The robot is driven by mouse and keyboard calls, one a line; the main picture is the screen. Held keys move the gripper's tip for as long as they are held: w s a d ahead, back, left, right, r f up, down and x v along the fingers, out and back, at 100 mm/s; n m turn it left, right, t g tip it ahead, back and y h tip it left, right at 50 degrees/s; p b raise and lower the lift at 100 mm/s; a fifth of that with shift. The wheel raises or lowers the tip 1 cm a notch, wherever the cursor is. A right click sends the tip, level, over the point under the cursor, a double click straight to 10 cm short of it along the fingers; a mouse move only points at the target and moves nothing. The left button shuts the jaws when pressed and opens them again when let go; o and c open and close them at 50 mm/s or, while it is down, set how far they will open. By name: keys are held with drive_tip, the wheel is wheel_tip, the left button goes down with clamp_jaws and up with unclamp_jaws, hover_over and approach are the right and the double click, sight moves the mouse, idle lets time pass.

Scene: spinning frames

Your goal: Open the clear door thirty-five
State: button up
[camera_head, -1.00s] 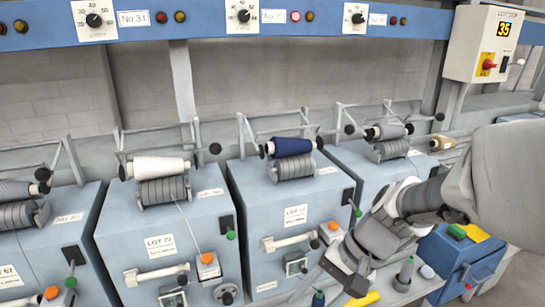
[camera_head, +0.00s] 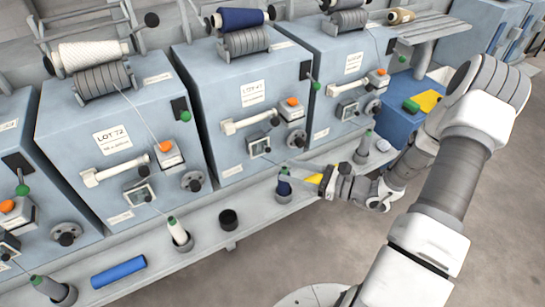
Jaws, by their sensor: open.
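The middle blue spinning unit (camera_head: 222,147) carries a navy yarn package (camera_head: 240,18); in the earlier view it stood below the plate that seems to read No 35. Its front has a white horizontal bar (camera_head: 250,122), a small framed square panel (camera_head: 258,147) and a round dark knob (camera_head: 296,139). I cannot make out which part is the clear door. My gripper (camera_head: 303,172) is open in front of this unit's lower right, apart from the bar.
Similar units stand left (camera_head: 125,150) and right (camera_head: 335,75). A blue box (camera_head: 402,115) stands right. Floor in front is clear.

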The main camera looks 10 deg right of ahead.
drive_tip(key=w+d+f+m+t+h+b, duration=0.1)
drive_tip(key=d+f+m+t+h, duration=0.45)
drive_tip(key=f+m, duration=0.3)
drive_tip(key=b, duration=0.3)
approach(262, 150)
drive_tip(key=w+a+r, duration=0.1)
drive_tip(key=w+a, duration=0.1)
drive_tip(key=w, duration=0.3)
drive_tip(key=shift+w+d+r+n+y, duration=0.1)
drive_tip(key=shift+d+n+y, duration=0.05)
drive_tip(key=shift+n+y, duration=0.15)
clamp_jaws()
idle(0.6)
